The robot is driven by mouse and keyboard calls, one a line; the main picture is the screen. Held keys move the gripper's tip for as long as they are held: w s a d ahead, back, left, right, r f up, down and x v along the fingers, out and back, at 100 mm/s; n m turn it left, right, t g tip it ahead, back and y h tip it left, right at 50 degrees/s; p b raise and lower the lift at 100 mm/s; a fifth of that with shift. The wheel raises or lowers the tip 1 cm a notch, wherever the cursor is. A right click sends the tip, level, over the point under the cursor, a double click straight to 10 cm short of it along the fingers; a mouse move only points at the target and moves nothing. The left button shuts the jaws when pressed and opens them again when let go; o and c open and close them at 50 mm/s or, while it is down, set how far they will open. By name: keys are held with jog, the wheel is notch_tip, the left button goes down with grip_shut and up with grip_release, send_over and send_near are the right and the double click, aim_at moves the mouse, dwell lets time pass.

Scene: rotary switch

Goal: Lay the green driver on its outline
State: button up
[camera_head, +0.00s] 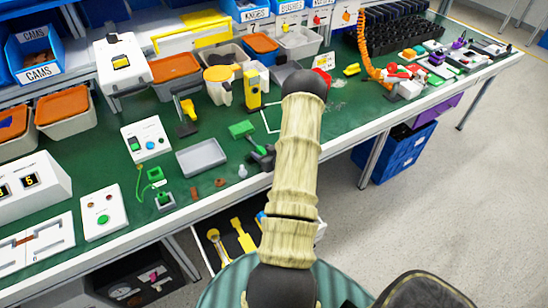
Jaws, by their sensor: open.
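A small green tool (242,130), which looks like the green driver, lies on the green bench top near the middle. Its exact shape is too small to tell. My dark gripper (258,152) is just below and to the right of it, low over the bench. The gripper is open, and I see nothing held in it. A white outline (268,118) is drawn on the bench to the right of the green tool. My pale arm hides part of that outline.
A grey tray (202,157) lies left of my gripper. A yellow block-shaped tool (252,88) and a yellow-white jug (219,84) stand behind. Small parts, including a clear bulb (242,171), lie near the front edge. An open drawer (232,240) with yellow tools is below.

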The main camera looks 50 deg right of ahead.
jog(key=b+v, duration=0.3)
jog(key=v, duration=1.4)
jog(key=shift+s+a, duration=0.15)
jog(key=w+a+r+n+g, duration=0.2)
jog(key=w+a+r+g, duration=0.35)
jog(key=w+a, duration=0.55)
jog(key=s+a+r+g+y, duration=0.1)
jog(key=s+a+r+g, duration=0.1)
jog(key=a, duration=0.9)
jog(key=s+a+r+g+y, duration=0.1)
jog(key=s+a+r+g, duration=0.2)
jog(key=a, duration=0.8)
jog(key=shift+s+a+r+y, duration=0.3)
jog(key=shift+s+r+y, duration=0.1)
jog(key=shift+s+r, duration=0.55)
jog(key=shift+o, duration=0.4)
